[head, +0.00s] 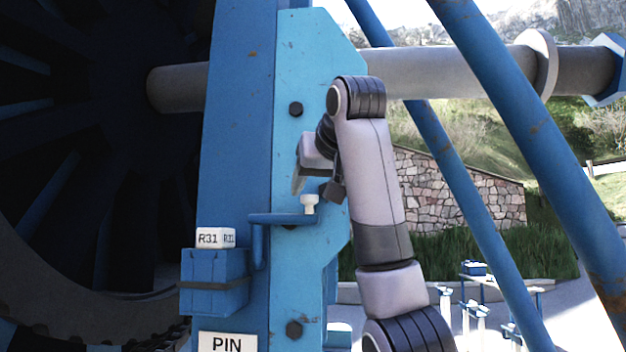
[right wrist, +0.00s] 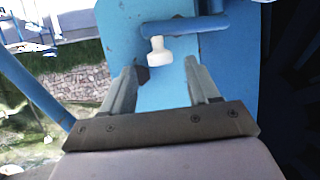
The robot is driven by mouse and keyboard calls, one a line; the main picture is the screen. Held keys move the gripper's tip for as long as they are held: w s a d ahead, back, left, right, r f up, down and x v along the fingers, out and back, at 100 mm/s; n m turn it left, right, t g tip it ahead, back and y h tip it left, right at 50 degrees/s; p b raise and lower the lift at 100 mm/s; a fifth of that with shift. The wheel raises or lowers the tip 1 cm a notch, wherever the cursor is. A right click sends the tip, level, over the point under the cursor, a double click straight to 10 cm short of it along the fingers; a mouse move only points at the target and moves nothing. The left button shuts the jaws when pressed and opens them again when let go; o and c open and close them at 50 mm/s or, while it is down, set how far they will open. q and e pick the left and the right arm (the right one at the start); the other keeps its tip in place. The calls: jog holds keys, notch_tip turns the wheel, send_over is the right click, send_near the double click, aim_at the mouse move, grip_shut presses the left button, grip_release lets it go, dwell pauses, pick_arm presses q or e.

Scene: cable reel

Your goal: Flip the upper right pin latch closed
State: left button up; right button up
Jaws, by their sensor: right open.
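The pin latch (head: 285,218) is a blue bar on the blue post, with a small white knob (head: 309,203) standing up at its right end. In the right wrist view the knob (right wrist: 158,52) and the blue bar (right wrist: 188,25) lie just beyond my fingertips. My right gripper (head: 318,190) is at the post, close to the knob. Whether a finger touches the latch cannot be told. My left gripper is not in view.
A blue box (head: 214,282) with an R31 label sits left of the latch, above a PIN sign (head: 228,343). The blue post (head: 238,120) carries a grey shaft (head: 440,72). Slanted blue struts (head: 530,130) stand at right. The large dark reel (head: 90,170) fills the left.

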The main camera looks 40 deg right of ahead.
jog(key=shift+x, duration=1.45)
jog(key=shift+c, duration=0.2)
grip_shut()
